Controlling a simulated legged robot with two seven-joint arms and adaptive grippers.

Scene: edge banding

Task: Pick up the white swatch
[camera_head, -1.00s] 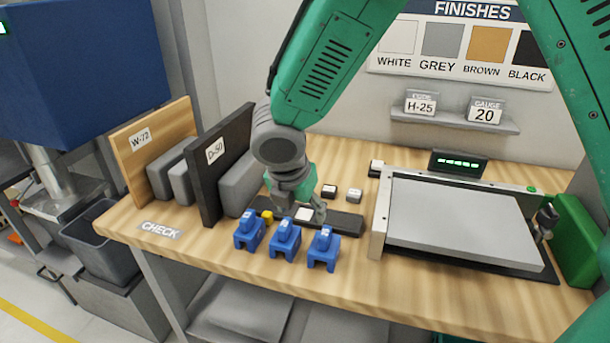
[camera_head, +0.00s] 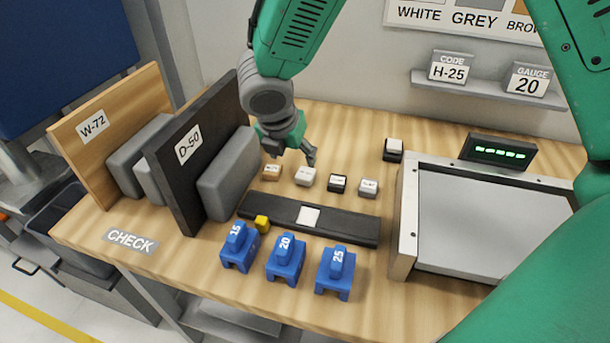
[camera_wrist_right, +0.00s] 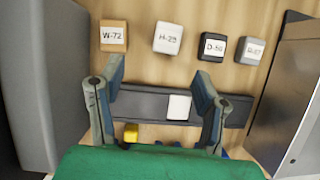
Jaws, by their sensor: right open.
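A row of small labelled blocks stands on the bench behind a dark strip (camera_head: 345,228). The white block (camera_head: 305,176), labelled H-25, stands between a brown block (camera_head: 271,172) and a black block (camera_head: 338,183). It also shows in the right wrist view (camera_wrist_right: 168,38). A plain white square (camera_head: 309,216) lies on the dark strip. My right gripper (camera_head: 291,156) is open and empty above the bench, close to the brown and white blocks. In the right wrist view its fingers (camera_wrist_right: 168,88) straddle part of the strip, with the white square near the right finger. My left gripper is not seen.
A grey block (camera_head: 368,187) ends the row, and a black-and-white block (camera_head: 393,150) stands farther back. Blue clamps (camera_head: 286,260) and a yellow piece (camera_head: 262,223) sit in front of the strip. Upright D-50 panel (camera_head: 190,150) is left; a metal-framed panel (camera_head: 408,225) is right.

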